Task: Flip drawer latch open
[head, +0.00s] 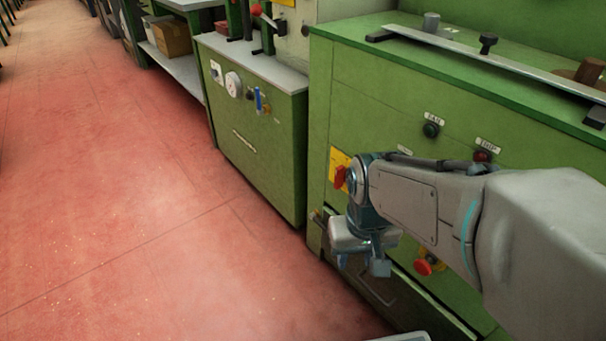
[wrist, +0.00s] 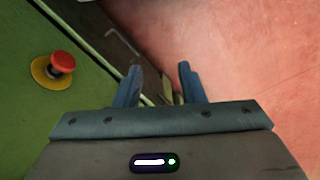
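The green cabinet (head: 380,110) has a dark drawer (head: 440,308) low in its front, with a bar handle (head: 378,291). The drawer also shows in the wrist view at the top, with its handle (wrist: 122,40). A small brass-coloured piece (wrist: 167,92) shows between my fingers in the wrist view; it may be the latch, but its lower part is hidden by my gripper. My gripper (head: 362,266) points down in front of the cabinet. In the wrist view its two blue fingers (wrist: 159,85) are apart. I cannot tell whether either touches the brass-coloured piece.
A red mushroom button (head: 424,267) on a yellow disc is right of my gripper; it shows at left in the wrist view (wrist: 61,62). A red rotary switch (head: 340,178) is above. Another green cabinet (head: 260,150) stands left. The red floor (head: 150,220) is clear.

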